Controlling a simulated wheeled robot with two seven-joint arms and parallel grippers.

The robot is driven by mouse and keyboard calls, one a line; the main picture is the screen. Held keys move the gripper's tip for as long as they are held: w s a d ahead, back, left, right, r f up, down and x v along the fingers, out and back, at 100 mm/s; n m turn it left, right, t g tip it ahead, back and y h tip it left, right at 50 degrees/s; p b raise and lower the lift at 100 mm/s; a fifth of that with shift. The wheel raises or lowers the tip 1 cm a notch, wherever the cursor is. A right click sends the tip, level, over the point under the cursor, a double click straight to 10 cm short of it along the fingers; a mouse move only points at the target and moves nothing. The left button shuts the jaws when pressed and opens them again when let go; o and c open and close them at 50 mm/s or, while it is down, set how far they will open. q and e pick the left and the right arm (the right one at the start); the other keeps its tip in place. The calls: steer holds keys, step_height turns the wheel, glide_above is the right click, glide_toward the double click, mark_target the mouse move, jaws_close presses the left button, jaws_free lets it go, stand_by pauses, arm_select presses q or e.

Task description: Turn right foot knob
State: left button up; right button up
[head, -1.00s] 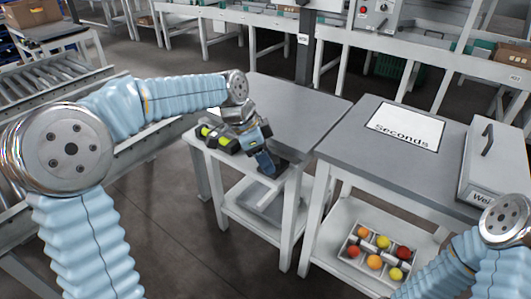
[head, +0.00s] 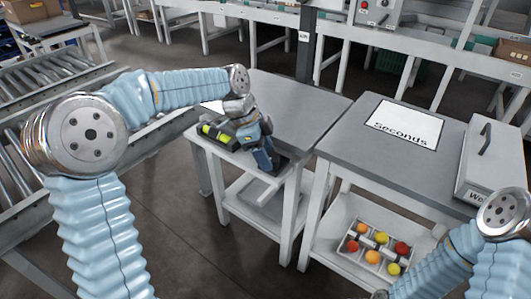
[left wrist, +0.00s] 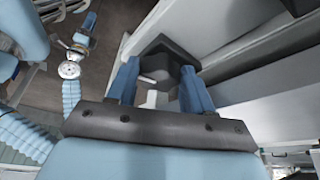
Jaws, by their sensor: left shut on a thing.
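A dark piece with yellow-green marks (head: 208,130) shows left of the gripper. My right gripper is out of view.
A second table with a "Seconds" sheet (head: 405,125) and a grey lidded box (head: 487,165) stands to the right. A roller conveyor (head: 45,85) lies left. Floor in front is clear.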

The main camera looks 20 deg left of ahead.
arm_select(q)
steer(key=o, duration=1)
steer(key=shift+o, duration=0.2)
